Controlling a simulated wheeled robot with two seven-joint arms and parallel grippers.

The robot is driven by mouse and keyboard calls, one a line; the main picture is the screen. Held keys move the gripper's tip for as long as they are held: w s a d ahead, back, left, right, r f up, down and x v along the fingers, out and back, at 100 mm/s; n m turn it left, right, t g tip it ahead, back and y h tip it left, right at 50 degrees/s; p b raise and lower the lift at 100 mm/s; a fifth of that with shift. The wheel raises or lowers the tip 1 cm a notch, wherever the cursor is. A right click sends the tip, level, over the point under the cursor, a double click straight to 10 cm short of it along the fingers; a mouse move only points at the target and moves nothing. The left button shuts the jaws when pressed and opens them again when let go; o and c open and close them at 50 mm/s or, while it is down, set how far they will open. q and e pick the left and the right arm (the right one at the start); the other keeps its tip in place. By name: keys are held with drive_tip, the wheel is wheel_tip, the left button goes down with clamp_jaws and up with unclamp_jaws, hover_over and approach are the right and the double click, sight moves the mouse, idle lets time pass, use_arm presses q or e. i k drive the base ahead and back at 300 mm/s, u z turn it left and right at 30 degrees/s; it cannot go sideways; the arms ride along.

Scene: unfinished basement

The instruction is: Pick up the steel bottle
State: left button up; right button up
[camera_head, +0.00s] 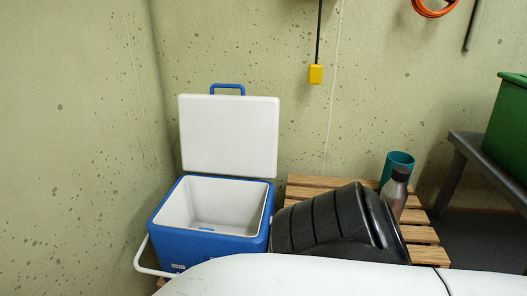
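The steel bottle (394,194) stands on a wooden slatted surface at the right of the head view. It is grey with a dark cap, and its lower part is partly hidden behind a black ribbed object (325,220). A teal cup (400,160) stands just behind the bottle. Neither of my grippers is in view.
A blue cooler (208,246) with its white lid open stands left of the black object; its inside looks empty. The wooden slats (425,254) show bare at right. A green bin (508,130) sits on a dark bench (468,140) at the right edge. A yellow box hangs on a cord (316,74).

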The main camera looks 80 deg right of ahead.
sight(394, 191)
drive_tip(key=z, duration=3.45)
drive_tip(key=i, duration=0.5)
drive_tip(key=z, duration=1.5)
drive_tip(key=k, duration=0.9)
drive_tip(key=u, duration=1.8)
